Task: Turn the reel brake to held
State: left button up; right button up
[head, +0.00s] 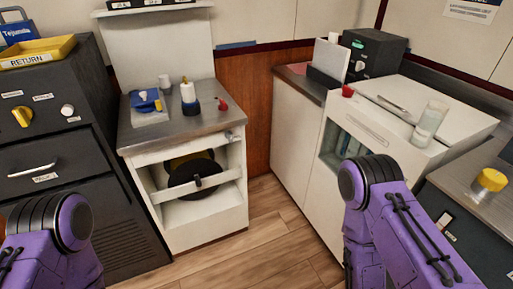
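A black reel (207,168) with a yellow part behind it sits in the open bay of the white middle cabinet (152,215), behind a pale crossbar (168,194). A small light fitting (233,137) is at the upper right of the bay's front. A red knob (222,104) stands on the metal top above. I cannot tell which control is the reel brake or how it is set. My purple arms show at the lower left and lower right, well short of the cabinet. Neither gripper is in view.
A dark cabinet (60,155) with a yellow knob (22,116) and yellow return tray (36,53) stands left. The right white unit (375,125) bears a clear cylinder (429,124); a yellow-capped knob (490,181) is at far right. Wood floor (275,240) is clear between.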

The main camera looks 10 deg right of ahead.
aim_at(229, 134)
jog(key=z, duration=0.3)
jog(key=k, duration=0.8)
jog(key=z, duration=0.85)
jog(key=i, duration=1.1)
jog(key=u, duration=0.7)
jog(key=i, duration=0.7)
jog(key=u, duration=0.4)
